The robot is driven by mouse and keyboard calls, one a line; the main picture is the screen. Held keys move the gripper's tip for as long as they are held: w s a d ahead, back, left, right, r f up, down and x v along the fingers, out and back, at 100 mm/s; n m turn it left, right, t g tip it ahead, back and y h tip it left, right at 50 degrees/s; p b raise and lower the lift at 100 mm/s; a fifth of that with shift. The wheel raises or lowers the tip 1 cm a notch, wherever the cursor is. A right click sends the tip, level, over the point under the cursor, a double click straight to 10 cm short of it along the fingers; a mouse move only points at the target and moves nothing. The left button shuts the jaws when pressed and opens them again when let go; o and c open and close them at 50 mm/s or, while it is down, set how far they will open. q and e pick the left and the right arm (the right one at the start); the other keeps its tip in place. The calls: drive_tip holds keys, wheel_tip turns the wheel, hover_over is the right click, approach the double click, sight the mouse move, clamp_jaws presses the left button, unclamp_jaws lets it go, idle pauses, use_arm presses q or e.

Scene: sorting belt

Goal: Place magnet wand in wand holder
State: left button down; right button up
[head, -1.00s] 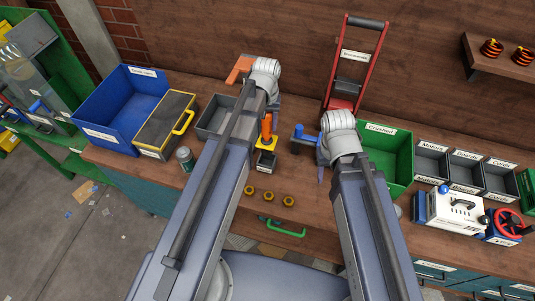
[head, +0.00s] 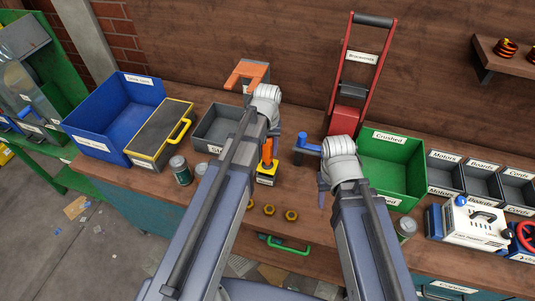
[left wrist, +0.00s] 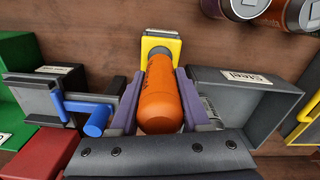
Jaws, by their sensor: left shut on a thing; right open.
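The magnet wand (head: 267,150) has an orange handle and a yellow and black head with a white label. My left gripper (head: 271,134) is shut on its orange handle. In the left wrist view the wand (left wrist: 160,98) lies between the two purple fingers (left wrist: 158,105), its yellow head pointing away. I cannot tell whether the head touches the bench. An orange forked bracket (head: 246,74) on a grey post, which looks like the wand holder, stands behind my left gripper, apart from the wand. My right gripper (head: 322,185) is open and empty, partly hidden by its arm.
A grey Steel bin (head: 205,140) is left of the wand. A blue lever (head: 308,147) and a red upright frame (head: 350,85) are to the right, near the green Crushed bin (head: 395,165). Cans (head: 180,171) and several brass nuts (head: 270,210) stand in front.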

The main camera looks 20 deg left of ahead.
use_arm(q)
drive_tip(key=shift+f, duration=0.3)
use_arm(e)
drive_tip(key=shift+f, duration=0.25)
use_arm(q)
drive_tip(key=shift+s+f+b, duration=0.15)
drive_tip(key=shift+f+b, duration=0.45)
drive_tip(key=c, duration=0.6)
unclamp_jaws()
drive_tip(key=shift+o, duration=1.1)
use_arm(e)
drive_tip(key=shift+f, duration=0.6)
use_arm(q)
wheel_tip(320, 180, up, 13)
drive_tip(key=p, duration=1.3)
drive_tip(key=shift+r, duration=0.2)
drive_tip(key=s+d+m+y, duration=0.1)
drive_tip(key=s+d+m, duration=0.4)
drive_tip(key=s+d, duration=0.5)
drive_tip(key=s, duration=0.4)
drive_tip(key=shift+d+m, duration=0.25)
drive_tip(key=shift+m, duration=0.05)
use_arm(e)
wheel_tip(320, 180, up, 13)
